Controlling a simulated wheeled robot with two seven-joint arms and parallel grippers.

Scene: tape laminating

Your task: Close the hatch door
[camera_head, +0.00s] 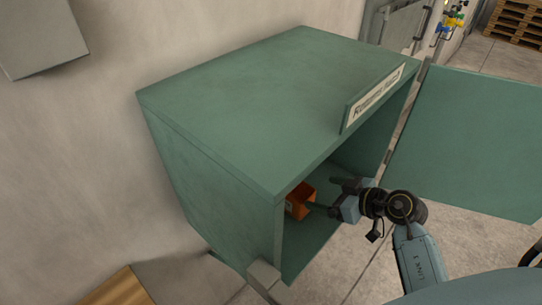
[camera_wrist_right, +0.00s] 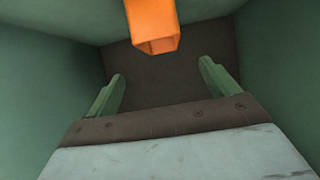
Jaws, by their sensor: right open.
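The hatch is a green cabinet (camera_head: 250,100) against the wall, with a label plate (camera_head: 375,95) on its top front edge. Its green door (camera_head: 468,145) stands wide open, swung out to the right. My right gripper (camera_head: 322,195) is open and reaches into the front opening of the cabinet. In the right wrist view its two fingers (camera_wrist_right: 161,88) are apart with nothing between them. An orange box (camera_head: 299,200) is inside the cabinet beyond the fingers; it also shows at the top of the right wrist view (camera_wrist_right: 152,28). My left gripper does not show.
A grey box (camera_head: 42,40) is on the wall at the upper left. A wooden piece (camera_head: 118,290) shows at the lower left. Pallets (camera_head: 517,20) stand far back at the upper right. Tiled floor is open below the door.

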